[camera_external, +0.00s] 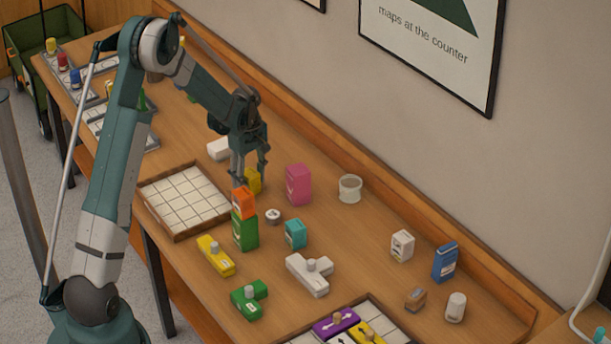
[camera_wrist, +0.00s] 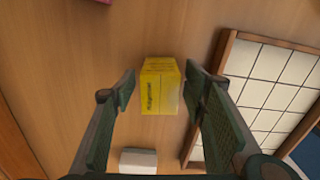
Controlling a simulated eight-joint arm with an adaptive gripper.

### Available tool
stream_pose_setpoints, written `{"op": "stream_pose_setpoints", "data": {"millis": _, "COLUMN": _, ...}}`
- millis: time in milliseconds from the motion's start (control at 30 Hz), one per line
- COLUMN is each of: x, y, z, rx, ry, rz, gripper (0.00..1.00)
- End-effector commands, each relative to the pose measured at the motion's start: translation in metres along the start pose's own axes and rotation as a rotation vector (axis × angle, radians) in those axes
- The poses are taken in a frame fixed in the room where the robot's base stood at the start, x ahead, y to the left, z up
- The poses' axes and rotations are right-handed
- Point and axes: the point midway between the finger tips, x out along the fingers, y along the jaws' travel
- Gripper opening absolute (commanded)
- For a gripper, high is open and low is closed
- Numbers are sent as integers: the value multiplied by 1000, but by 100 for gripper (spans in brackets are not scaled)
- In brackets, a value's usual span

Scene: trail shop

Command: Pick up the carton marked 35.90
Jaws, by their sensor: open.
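No price of 35.90 is readable on any carton. A small yellow carton (camera_external: 254,181) stands on the table below my gripper (camera_external: 250,176). In the wrist view the yellow carton (camera_wrist: 160,90) shows dark lettering on one side, too small to read surely, and lies between the two fingers of my gripper (camera_wrist: 160,80). My gripper is open, with a gap on each side of the carton. Other cartons are an orange one (camera_external: 244,203) on top of a green one (camera_external: 245,233), a pink one (camera_external: 298,185), a teal one (camera_external: 295,233), a white one (camera_external: 402,246) and a blue one (camera_external: 445,262).
A wood-framed tiled tray (camera_external: 185,201) lies left of the carton; it also shows in the wrist view (camera_wrist: 228,55). A white block (camera_external: 218,149) lies behind the carton. A white cup (camera_external: 350,188) stands to the right. Several knobbed blocks lie toward the front.

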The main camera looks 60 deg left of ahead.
Motion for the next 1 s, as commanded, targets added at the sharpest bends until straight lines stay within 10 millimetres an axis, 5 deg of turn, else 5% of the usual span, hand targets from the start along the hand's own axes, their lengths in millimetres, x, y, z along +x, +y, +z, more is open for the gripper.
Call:
{"op": "stream_pose_setpoints", "data": {"millis": 233, "x": 0, "y": 0, "z": 0, "rx": 0, "ry": 0, "rz": 0, "gripper": 44}}
{"op": "stream_pose_setpoints", "data": {"millis": 500, "x": 0, "y": 0, "z": 0, "rx": 0, "ry": 0, "rz": 0, "gripper": 13}}
{"op": "stream_pose_setpoints", "data": {"millis": 1000, "x": -12, "y": 0, "z": 0, "rx": 0, "ry": 0, "rz": 0, "gripper": 13}}
